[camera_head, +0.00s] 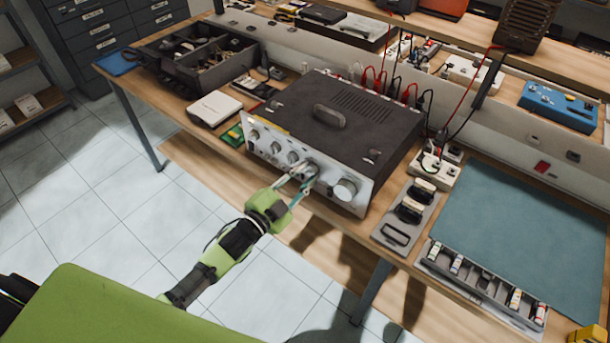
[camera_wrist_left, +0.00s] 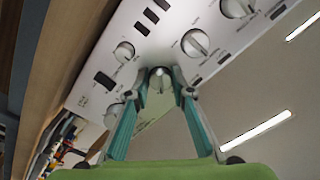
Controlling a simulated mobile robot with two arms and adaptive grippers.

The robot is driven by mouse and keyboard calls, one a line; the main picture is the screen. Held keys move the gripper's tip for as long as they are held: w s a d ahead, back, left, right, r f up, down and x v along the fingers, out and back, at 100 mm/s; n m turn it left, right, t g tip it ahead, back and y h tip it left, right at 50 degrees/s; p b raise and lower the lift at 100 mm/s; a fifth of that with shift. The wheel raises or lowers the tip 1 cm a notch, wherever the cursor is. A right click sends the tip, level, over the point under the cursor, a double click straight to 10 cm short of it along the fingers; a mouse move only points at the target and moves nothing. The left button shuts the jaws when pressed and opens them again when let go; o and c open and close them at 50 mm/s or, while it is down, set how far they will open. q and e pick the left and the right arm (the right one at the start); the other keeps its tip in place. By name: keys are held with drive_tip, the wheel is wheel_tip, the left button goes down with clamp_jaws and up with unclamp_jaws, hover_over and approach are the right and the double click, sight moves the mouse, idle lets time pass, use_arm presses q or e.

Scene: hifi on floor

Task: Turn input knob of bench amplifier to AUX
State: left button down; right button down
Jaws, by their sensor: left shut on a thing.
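The bench amplifier (camera_head: 385,130) is a dark box with a silver front panel and stands on the wooden bench. Its panel carries a row of small knobs and a large knob (camera_head: 345,189) at the right. My left gripper (camera_head: 304,177) is at the panel, just left of the large knob. In the left wrist view, my left gripper (camera_wrist_left: 160,78) has its teal fingers closed around a small round knob (camera_wrist_left: 159,73). The fingers partly cover this knob, and I cannot read its label or setting. My right gripper is not in view.
A white box (camera_head: 214,108) and a green board (camera_head: 233,135) lie left of the amplifier. A grey tray (camera_head: 395,235) and a blue-green mat (camera_head: 520,225) lie to its right. Red and black cables (camera_head: 380,80) run behind it. The floor before the bench is clear.

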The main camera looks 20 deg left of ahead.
use_arm(q)
drive_tip(key=c, duration=2.9)
unclamp_jaws()
drive_tip(key=shift+m, duration=0.6)
clamp_jaws()
drive_tip(key=o, duration=1.1)
unclamp_jaws()
drive_tip(key=v, duration=1.2)
